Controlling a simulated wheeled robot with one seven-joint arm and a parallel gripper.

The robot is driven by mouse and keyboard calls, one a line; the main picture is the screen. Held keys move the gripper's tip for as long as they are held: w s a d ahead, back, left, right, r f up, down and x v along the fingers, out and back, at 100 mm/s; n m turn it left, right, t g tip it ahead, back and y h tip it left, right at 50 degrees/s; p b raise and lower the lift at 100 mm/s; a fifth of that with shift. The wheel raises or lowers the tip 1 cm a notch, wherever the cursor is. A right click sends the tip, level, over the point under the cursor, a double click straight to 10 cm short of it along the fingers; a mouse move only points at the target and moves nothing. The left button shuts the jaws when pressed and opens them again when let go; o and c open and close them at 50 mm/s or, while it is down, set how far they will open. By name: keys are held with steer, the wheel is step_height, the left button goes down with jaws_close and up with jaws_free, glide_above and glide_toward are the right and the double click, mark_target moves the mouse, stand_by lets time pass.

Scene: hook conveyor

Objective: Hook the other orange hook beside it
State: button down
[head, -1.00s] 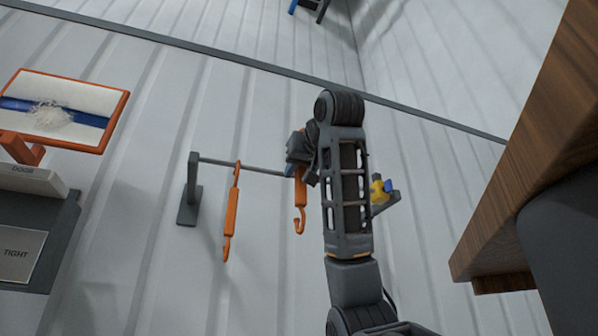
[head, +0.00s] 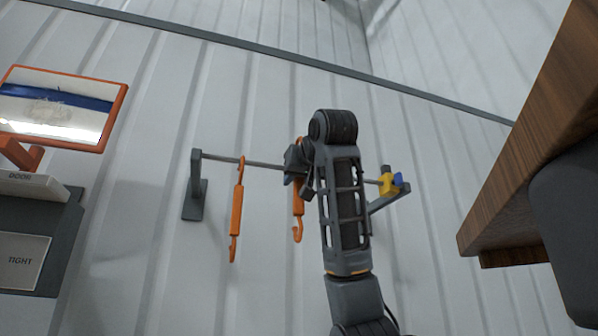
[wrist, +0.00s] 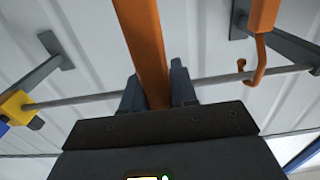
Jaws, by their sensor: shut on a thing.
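An orange hook (head: 298,203) is held by my gripper (head: 297,168), its lower curl hanging below the jaws in the head view. In the wrist view my gripper (wrist: 156,92) is shut around this held hook's shaft (wrist: 145,45). The grey rod (head: 222,158) crosses right at the gripper; whether the held hook's upper end is around the rod is hidden. The other orange hook (head: 237,212) hangs from the rod to the left, apart from my gripper. It shows at the right of the wrist view (wrist: 262,16), its curl over the rod.
A grey bracket (head: 196,188) carries the rod's left end, and another bracket (head: 392,198) its right end. A yellow and blue piece (head: 389,187) sits near the right end. An orange-framed panel (head: 55,108) stands at left; a wooden table edge (head: 535,140) is at right.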

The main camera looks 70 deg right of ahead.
mark_target(300, 187)
steer(key=w+d+f, duration=0.3)
steer(key=w+d, duration=0.1)
steer(key=d, duration=0.1)
steer(key=shift+w+d+f, duration=0.2)
steer(key=shift+w+d, duration=0.15)
steer(key=shift+w, duration=0.05)
stand_by(0.7)
stand_by(0.4)
steer(key=c, duration=0.8)
jaws_free()
steer(key=b+v, duration=0.2)
steer(key=v, duration=0.5)
steer(key=shift+s+a, duration=0.25)
steer(key=shift+s, duration=0.05)
